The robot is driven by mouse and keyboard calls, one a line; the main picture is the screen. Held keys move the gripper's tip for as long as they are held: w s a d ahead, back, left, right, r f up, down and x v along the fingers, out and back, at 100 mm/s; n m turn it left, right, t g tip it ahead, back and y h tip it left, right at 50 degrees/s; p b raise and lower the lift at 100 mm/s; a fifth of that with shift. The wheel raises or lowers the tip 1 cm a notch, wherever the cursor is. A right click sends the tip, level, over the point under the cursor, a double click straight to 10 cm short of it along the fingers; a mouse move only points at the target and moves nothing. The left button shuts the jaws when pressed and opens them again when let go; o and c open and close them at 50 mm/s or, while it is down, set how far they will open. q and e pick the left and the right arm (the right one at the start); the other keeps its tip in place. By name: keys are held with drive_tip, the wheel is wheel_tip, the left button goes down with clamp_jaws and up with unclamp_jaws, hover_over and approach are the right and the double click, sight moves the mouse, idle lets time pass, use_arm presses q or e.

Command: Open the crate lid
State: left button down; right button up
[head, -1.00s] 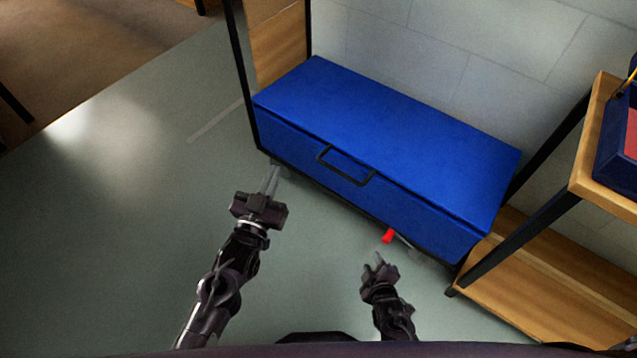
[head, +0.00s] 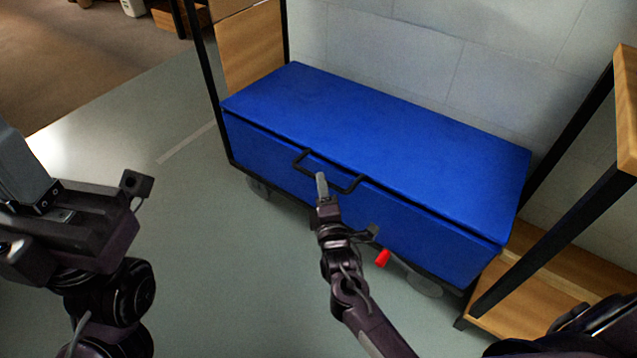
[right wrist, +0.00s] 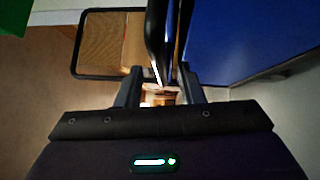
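The crate is a long blue box with a flat blue lid (head: 390,120). The lid lies down on the box, with a thin dark seam along its front edge. A black bar handle (head: 350,188) sticks out at the front of the crate. My right gripper (head: 321,182) is at the handle's near side in the head view. In the right wrist view, its two fingers (right wrist: 160,88) stand apart with the dark handle bar (right wrist: 157,40) between them. I cannot tell if they touch it. My left gripper (head: 70,205) is large at the lower left, away from the crate; its fingertips are unclear.
The crate stands within a black-framed rack against a pale wall (head: 400,45). A wooden shelf unit (head: 520,290) with black legs is close on the right. The grey floor (head: 220,260) in front is clear.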

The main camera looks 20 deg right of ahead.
drive_tip(key=shift+w+d+r+b, duration=0.1)
drive_tip(key=shift+w+b, duration=0.1)
drive_tip(key=shift+w, duration=0.55)
drive_tip(key=shift+w+d+b, duration=0.1)
drive_tip(key=shift+w+b, duration=0.05)
drive_tip(key=shift+w, duration=0.6)
clamp_jaws()
